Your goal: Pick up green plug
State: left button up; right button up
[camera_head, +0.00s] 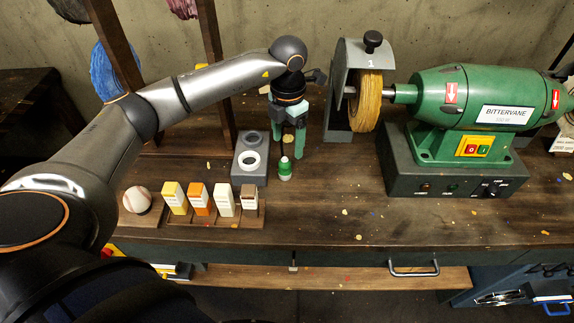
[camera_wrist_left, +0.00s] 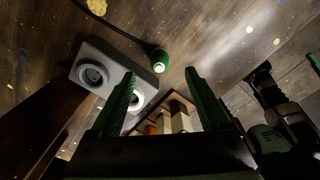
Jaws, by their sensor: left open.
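The grey block also shows in the left wrist view (camera_wrist_left: 84,62).
A green bench grinder (camera_head: 428,130) with a yellow buffing wheel (camera_head: 368,100) stands to the right. The bench right of the plug is mostly clear.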

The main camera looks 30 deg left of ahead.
aim_at(284, 161)
pick_arm(q)
notch_tip(284, 161, down, 3)
jog(key=shift+f, duration=0.2)
jog(key=f, duration=0.2)
jog(key=f+p, duration=0.1)
jog(key=f, duration=0.1)
jog(key=shift+s+a, duration=0.2)
jog(key=shift+s, duration=0.2)
jog(key=shift+f, duration=0.65)
jog(key=shift+w, duration=0.1)
grip_shut()
